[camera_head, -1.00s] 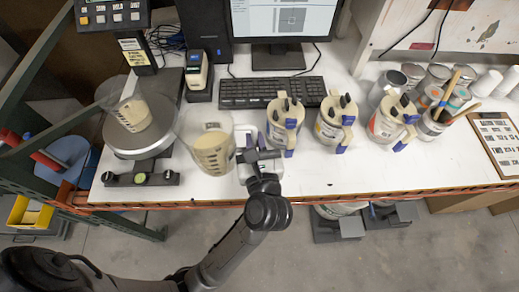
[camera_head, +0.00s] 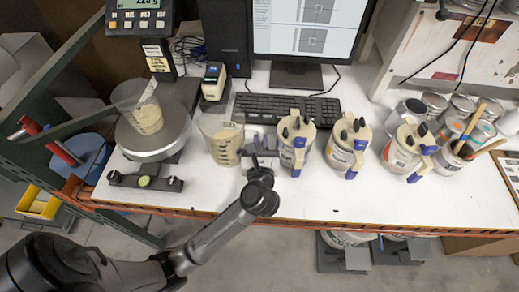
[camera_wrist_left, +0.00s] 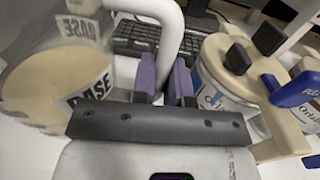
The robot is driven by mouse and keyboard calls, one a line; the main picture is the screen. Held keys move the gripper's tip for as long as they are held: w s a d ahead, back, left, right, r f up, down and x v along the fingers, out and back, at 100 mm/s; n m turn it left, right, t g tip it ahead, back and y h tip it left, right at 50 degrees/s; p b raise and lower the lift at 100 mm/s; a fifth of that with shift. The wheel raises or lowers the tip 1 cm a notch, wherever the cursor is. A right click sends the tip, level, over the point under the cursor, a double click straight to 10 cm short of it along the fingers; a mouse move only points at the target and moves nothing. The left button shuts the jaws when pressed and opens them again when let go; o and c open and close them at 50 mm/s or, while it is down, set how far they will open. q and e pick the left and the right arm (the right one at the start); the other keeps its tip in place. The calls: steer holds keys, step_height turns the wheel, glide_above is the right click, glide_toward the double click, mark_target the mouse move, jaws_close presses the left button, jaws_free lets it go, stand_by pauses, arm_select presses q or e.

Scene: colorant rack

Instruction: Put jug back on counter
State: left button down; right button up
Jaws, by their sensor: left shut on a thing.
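A clear jug (camera_head: 222,145) with beige contents is upright over the white counter (camera_head: 300,197), between the scale and the dispensers. I cannot tell whether its base touches the counter. My left gripper (camera_head: 256,152) is on the jug's right side, shut on its white handle. In the left wrist view the handle (camera_wrist_left: 182,35) runs between the purple finger pads (camera_wrist_left: 165,82), and the jug body (camera_wrist_left: 60,80) with a BASE label is on the left. My right gripper is not in view.
A similar clear container (camera_head: 145,108) with beige contents stands on the round scale (camera_head: 155,142) at left. Several beige dispensers with blue parts, the nearest one (camera_head: 296,141) close to my gripper, line the counter at right. A keyboard (camera_head: 288,108) lies behind. The front counter strip is clear.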

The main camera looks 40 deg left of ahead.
arm_select(q)
steer(key=shift+w+a+f, duration=0.15)
steer(key=shift+a, duration=0.1)
steer(key=shift+f+b, duration=0.5)
steer(key=shift+f, duration=1.45)
steer(key=shift+f, duration=0.2)
steer(key=c, duration=1.1)
jaws_free()
